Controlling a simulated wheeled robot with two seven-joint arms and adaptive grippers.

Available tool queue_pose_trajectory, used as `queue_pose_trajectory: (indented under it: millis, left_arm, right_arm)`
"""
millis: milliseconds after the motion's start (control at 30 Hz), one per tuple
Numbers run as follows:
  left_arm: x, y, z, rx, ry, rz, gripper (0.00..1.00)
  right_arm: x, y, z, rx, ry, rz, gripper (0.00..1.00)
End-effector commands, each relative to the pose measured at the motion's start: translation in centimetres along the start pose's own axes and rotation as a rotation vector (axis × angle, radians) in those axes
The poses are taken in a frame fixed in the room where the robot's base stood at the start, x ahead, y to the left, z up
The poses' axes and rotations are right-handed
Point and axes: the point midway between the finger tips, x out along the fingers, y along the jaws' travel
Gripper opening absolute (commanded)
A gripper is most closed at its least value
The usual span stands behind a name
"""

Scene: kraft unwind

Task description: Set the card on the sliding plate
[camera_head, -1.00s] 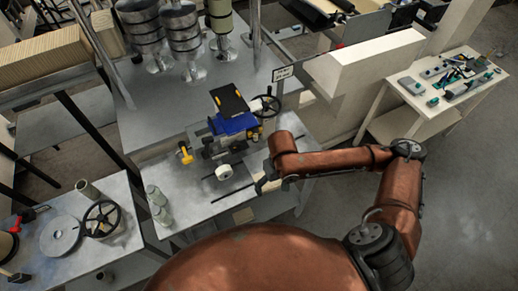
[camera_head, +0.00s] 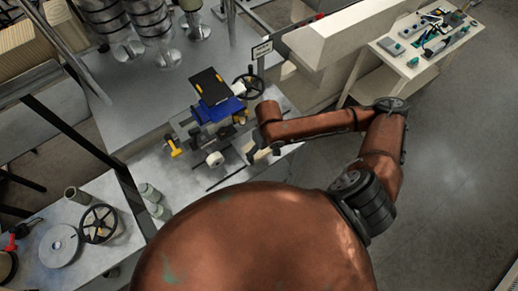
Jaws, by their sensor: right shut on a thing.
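My right gripper (camera_head: 258,154) is at the right side of the metal bench, just right of a small white roll. It is shut on a small thin thing, most likely the card, whose outline is too small and covered to make out. A flat grey plate area with dark slots (camera_head: 226,178) lies on the bench beside the gripper; I cannot tell for sure that it is the sliding plate. My left gripper is not in view.
A blue device (camera_head: 218,109) with a black panel (camera_head: 208,86) and a handwheel (camera_head: 249,85) stands behind the white roll (camera_head: 214,159). A yellow-handled part (camera_head: 174,148) is to its left. Grey bottles (camera_head: 150,193) stand at the bench's left edge. A tool table (camera_head: 400,62) is far right.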

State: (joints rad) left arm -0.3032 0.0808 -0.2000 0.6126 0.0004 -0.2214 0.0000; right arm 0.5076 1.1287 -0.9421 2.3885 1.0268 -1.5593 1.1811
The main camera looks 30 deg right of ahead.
Motion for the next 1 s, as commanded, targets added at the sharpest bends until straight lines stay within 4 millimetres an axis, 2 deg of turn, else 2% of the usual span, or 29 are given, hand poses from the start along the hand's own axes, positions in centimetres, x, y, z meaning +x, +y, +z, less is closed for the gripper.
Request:
queue_pose_trajectory:
  millis: [33,100,200,400,633,833,1000]
  left_arm:
    - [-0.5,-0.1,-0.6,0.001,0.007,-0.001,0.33]
    - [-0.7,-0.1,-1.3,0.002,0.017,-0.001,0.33]
    - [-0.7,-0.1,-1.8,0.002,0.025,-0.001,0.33]
    - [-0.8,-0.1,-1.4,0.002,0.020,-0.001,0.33]
    - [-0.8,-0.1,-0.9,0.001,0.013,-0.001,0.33]
    - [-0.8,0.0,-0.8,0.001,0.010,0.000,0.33]
    - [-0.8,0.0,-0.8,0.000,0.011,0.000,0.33]
  right_arm:
    - [-0.1,0.3,-1.4,0.004,0.006,0.002,0.77]
    - [0.6,0.7,-3.0,0.002,0.006,0.001,0.77]
    - [2.8,1.0,-4.3,0.000,0.003,0.001,0.77]
    - [5.3,1.5,-6.5,-0.003,0.005,0.001,0.77]
    - [6.5,1.7,-7.4,-0.005,0.005,0.001,0.77]
    - [9.2,1.7,-7.3,-0.004,0.004,0.000,0.77]
    - [9.5,1.7,-7.4,-0.004,0.006,0.001,0.77]
